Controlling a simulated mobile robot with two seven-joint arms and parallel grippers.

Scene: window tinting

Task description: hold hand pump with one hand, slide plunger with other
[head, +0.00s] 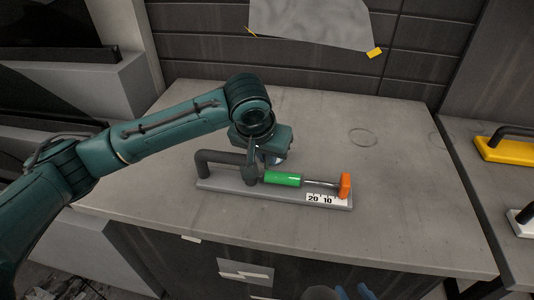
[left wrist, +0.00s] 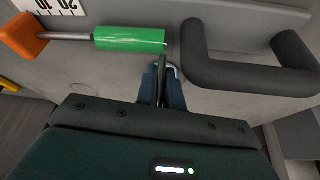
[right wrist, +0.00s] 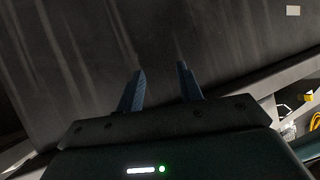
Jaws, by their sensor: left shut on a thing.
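The hand pump (head: 222,184) lies on the grey worktop, with a grey base, black handle (head: 217,158), green barrel (head: 283,179), metal rod and orange plunger knob (head: 345,185). The rod is drawn out beside a scale marked 20 and 10. My left gripper (head: 262,160) reaches down over the pump between handle and barrel. In the left wrist view, its blue fingers (left wrist: 162,82) are shut on a thin dark part of the pump. My right gripper (right wrist: 160,85) is open and empty, facing a dark panel; its blue fingertips show at the head view's bottom edge (head: 356,291).
The worktop (head: 400,200) is clear right of the pump. A grey sheet (head: 312,25) with yellow corner pieces hangs on the dark tiled wall. A yellow tool (head: 505,150) with a black handle lies on the right-hand surface. The cabinet front drops below the worktop's near edge.

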